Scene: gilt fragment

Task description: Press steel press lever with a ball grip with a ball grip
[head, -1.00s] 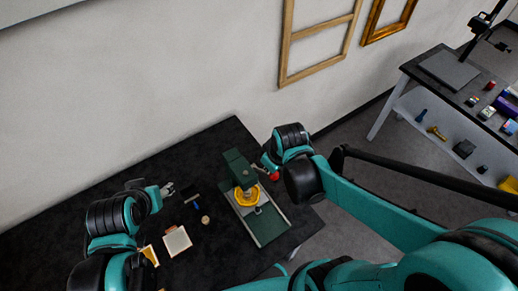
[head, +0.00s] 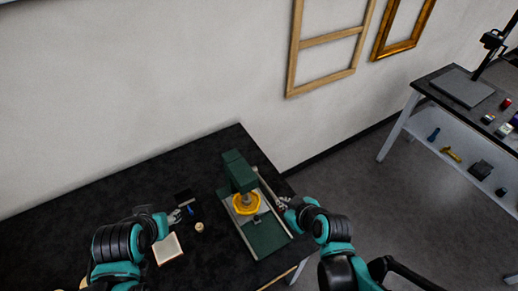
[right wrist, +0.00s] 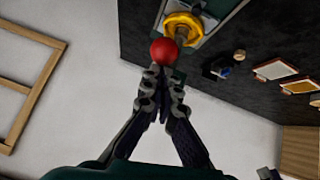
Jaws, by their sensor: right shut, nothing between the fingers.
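The dark green press (head: 238,174) stands on its base plate at the right part of the black table, with a yellow ring (head: 246,203) under its head. A slim grey steel lever (head: 266,187) slopes down along its right side towards my right gripper (head: 283,203). In the right wrist view the red ball grip (right wrist: 164,51) shows just beyond the fingertips of my right gripper (right wrist: 161,82), which is shut and empty. Whether the fingers touch the ball I cannot tell. The ball is hidden in the head view. My left gripper (head: 177,214) is left of the press, its jaws unclear.
A pale framed panel (head: 168,248), a small round wooden piece (head: 199,227) and a dark block (head: 184,197) lie left of the press. A second table (head: 462,92) stands at right. Floor between the tables is clear.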

